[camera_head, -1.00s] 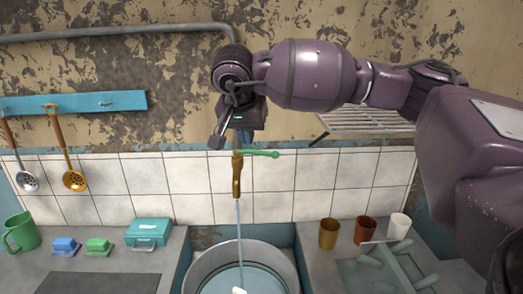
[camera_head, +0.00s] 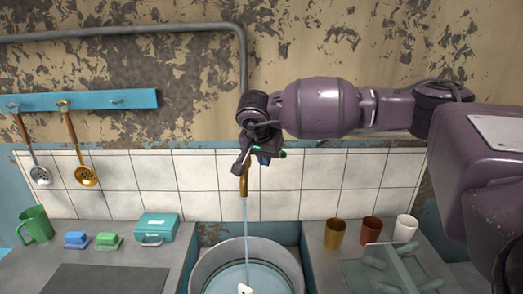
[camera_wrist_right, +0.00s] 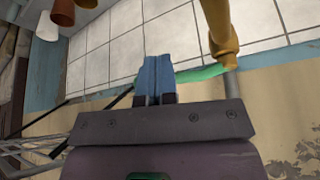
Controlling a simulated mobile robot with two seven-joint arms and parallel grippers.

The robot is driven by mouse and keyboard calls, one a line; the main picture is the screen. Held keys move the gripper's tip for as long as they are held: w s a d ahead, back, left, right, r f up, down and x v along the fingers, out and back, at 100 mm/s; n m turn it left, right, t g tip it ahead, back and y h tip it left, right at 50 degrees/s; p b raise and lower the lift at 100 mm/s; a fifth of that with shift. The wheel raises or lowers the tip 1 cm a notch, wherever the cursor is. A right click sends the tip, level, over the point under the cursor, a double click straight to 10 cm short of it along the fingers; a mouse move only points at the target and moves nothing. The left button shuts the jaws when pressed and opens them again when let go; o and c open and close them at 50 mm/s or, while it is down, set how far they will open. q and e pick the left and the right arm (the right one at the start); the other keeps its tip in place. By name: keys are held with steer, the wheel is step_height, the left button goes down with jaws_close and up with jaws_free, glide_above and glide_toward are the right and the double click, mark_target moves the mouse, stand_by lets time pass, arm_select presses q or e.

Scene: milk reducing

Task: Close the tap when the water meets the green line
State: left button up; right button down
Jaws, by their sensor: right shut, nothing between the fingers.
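The brass tap (camera_head: 244,181) is on the tiled wall above the sink, with a stream of water (camera_head: 246,225) running from it into a round metal pot (camera_head: 206,266). The tap's green handle (camera_head: 283,154) is mostly hidden behind my right gripper (camera_head: 262,160). In the right wrist view, my right gripper (camera_wrist_right: 157,77) is shut and empty, its blue fingers beside the green handle (camera_wrist_right: 200,76) and close to the tap body (camera_wrist_right: 219,30). I cannot tell if they touch. Water (camera_head: 262,279) lies in the pot with a small white object in it. I cannot make out a green line. My left gripper is not in view.
Brown, red-brown and white cups (camera_head: 371,230) and a dish rack (camera_head: 385,268) stand on the right counter. A green mug (camera_head: 36,224), sponges and a teal box (camera_head: 157,227) are on the left counter. Ladles hang from a blue rail (camera_head: 90,102).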

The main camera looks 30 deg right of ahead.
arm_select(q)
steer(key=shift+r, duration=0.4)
arm_select(e)
steer(key=shift+w+d+r, duration=0.15)
steer(key=shift+w+d, duration=0.25)
steer(key=shift+d, duration=0.1)
steer(key=shift+w+d+r, duration=0.15)
steer(key=shift+w+d, duration=0.2)
steer(key=shift+d, duration=0.15)
steer(key=shift+d, duration=0.1)
